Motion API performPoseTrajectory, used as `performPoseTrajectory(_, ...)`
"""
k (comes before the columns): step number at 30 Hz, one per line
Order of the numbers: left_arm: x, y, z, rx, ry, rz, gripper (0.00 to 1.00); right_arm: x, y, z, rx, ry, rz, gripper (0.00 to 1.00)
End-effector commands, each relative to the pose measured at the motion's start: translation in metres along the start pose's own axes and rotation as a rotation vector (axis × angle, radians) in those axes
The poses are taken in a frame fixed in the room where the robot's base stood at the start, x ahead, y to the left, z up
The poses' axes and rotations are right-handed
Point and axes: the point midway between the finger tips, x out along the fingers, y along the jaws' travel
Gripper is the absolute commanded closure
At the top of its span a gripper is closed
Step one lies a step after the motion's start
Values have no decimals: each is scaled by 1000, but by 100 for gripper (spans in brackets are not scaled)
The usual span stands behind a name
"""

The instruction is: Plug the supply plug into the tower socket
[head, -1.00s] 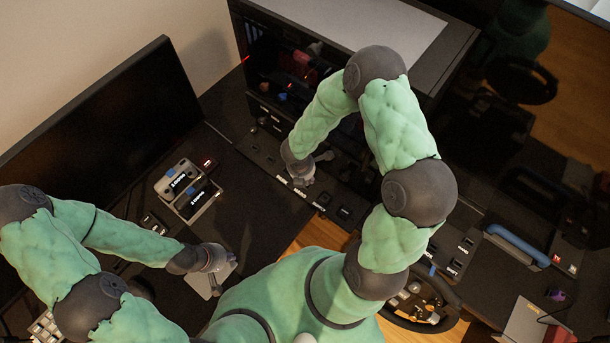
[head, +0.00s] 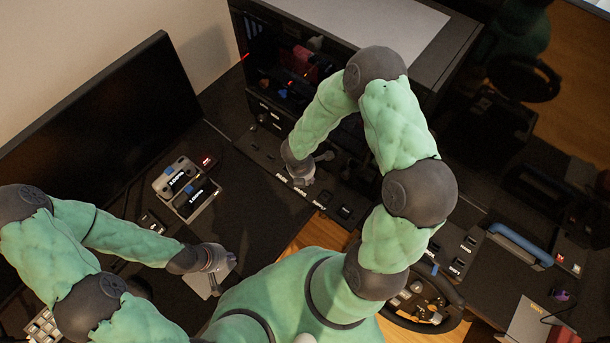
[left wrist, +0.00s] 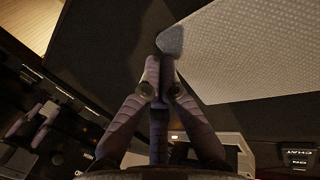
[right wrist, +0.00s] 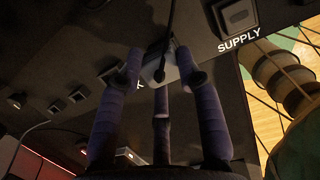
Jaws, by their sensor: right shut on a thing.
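My right gripper (head: 322,158) is over the labelled strip in front of the dark tower (head: 262,102). In the right wrist view its fingers (right wrist: 160,70) are shut around a small grey plug (right wrist: 158,72) with a dark cable. The plug is apart from the dark holder marked SUPPLY (right wrist: 236,16). I cannot pick out the tower socket for certain. My left gripper (head: 222,270) is low at the left over the desk edge. In the left wrist view its fingertips (left wrist: 163,62) are together, with nothing clearly held.
A black monitor (head: 100,125) stands at the left. A grey tray with small labelled boxes (head: 195,198) lies before it. A steering wheel (head: 425,312) is at the lower right, and a blue-handled item (head: 518,243) lies farther right. Dark desk between tray and strip is clear.

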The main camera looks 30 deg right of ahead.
Motion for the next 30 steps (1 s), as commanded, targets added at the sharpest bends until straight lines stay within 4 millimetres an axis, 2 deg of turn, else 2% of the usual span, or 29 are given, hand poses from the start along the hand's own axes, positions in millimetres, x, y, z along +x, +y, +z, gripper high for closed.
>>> performPoseTrajectory(24,13,-6,0,-6,0,-1,100,14,-1,-2,1,0,-1,88)
performPoseTrajectory(25,13,-6,0,-6,0,-1,100,14,-1,-2,1,0,-2,59)
performPoseTrajectory(27,13,-6,0,-7,-1,-1,100,14,-1,-2,1,0,-2,39)
performPoseTrajectory(30,14,-6,0,-7,-1,-1,100,14,-1,-2,1,0,-1,37)
